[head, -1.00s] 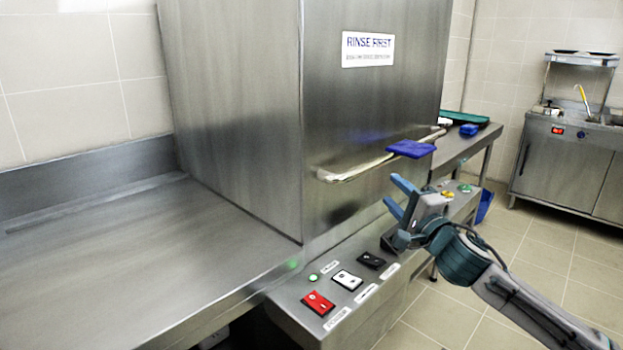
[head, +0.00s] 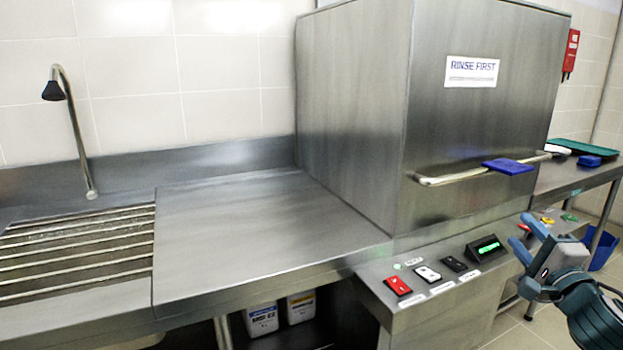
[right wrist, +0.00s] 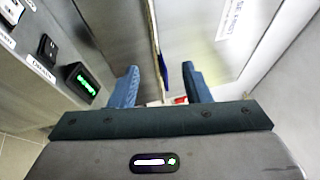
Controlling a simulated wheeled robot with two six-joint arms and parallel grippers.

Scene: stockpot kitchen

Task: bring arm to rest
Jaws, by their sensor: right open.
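My right gripper (head: 527,236) is at the lower right of the head view, in front of the dishwasher's control panel (head: 412,318). Its blue fingers are apart with nothing between them, as the right wrist view (right wrist: 160,88) also shows. It is clear of the panel and of the dishwasher hood (head: 480,130) behind it. My left gripper is in neither view.
A blue cloth (head: 508,166) hangs on the hood's handle (head: 445,179). The panel has a red switch (head: 398,285) and a lit green display (head: 487,248). A bare steel counter (head: 260,230) and a slatted sink (head: 75,250) with a tap (head: 72,130) lie left.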

